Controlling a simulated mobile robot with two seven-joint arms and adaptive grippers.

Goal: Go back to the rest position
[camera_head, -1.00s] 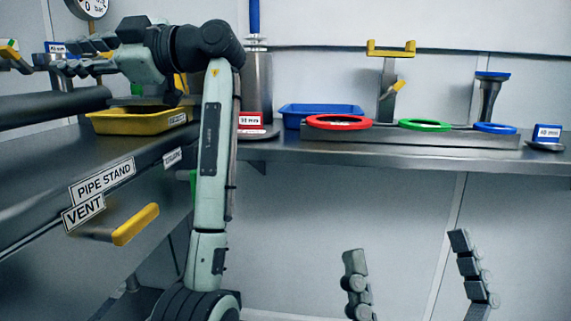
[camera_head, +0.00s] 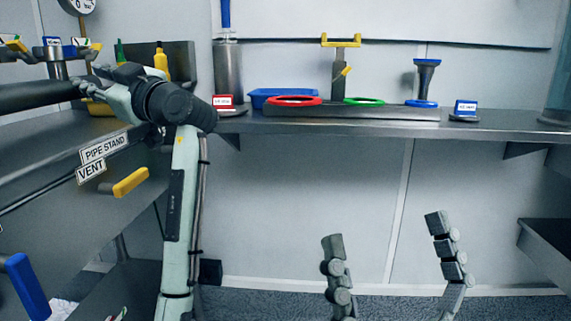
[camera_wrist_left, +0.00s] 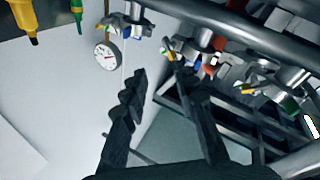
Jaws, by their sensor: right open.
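My left gripper (camera_head: 88,84) is at the far left of the head view, above the left counter (camera_head: 55,170), and is partly hidden by my own arm. In the left wrist view its two fingers (camera_wrist_left: 158,70) stand apart with nothing between them. My right gripper (camera_head: 383,230) is at the bottom right of the head view. Its two fingers stand wide apart, empty, over the wall and floor, clear of the bench.
The back bench (camera_head: 300,127) carries a red ring (camera_head: 294,101), a green ring (camera_head: 364,101), a blue tray (camera_head: 262,94) and a steel cylinder (camera_head: 228,70). A yellow handle (camera_head: 130,182) sticks out from the left counter. The floor (camera_head: 400,307) before the bench looks clear.

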